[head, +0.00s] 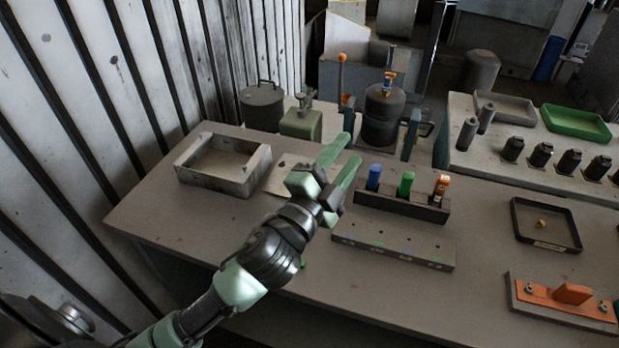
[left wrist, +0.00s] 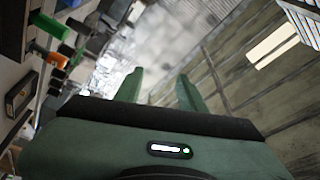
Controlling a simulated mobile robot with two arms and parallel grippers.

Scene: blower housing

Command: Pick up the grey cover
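My left gripper (head: 348,149) is above the table, behind the middle, with its green fingers pointing up and away. In the left wrist view its two fingers (left wrist: 158,82) stand apart with nothing between them. I cannot tell for certain which thing is the grey cover. A flat light grey plate (head: 284,178) lies on the table just left of the gripper, partly hidden by it. A grey open rectangular housing (head: 188,177) sits farther left. A long grey bar with small holes (head: 393,247) lies in front. My right gripper is not in view.
A dark rack (head: 395,202) holds blue, green and orange-brown tools right of the gripper. A dark canister (head: 262,108) and dark cylinder (head: 382,128) stand behind. A shallow black tray (head: 520,225) and orange-topped fixture (head: 563,297) are at right. The table's front left is clear.

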